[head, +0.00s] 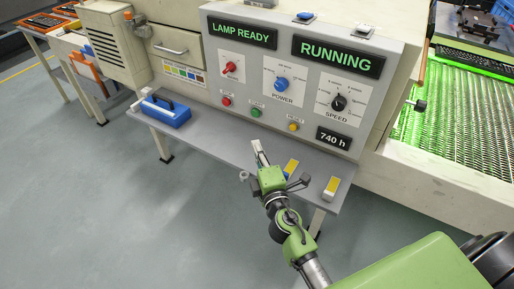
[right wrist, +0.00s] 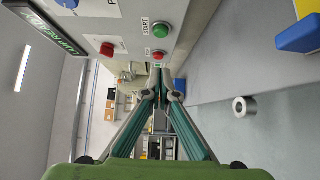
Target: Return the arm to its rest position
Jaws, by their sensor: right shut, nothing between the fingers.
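My right gripper (head: 259,149) reaches over the grey shelf in front of the control panel (head: 292,116). Its fingers are closed together with nothing between them. In the right wrist view the closed fingertips (right wrist: 160,76) point along the panel, just below a red button (right wrist: 158,55) and a green START button (right wrist: 161,29). I cannot tell the exact gap to the panel. The arm stretches forward from the lower right of the head view. My left gripper does not show in either view.
The panel displays read LAMP READY (head: 241,34) and RUNNING (head: 338,54). A green-lit conveyor (head: 450,110) stands at right. The floor at left is clear.

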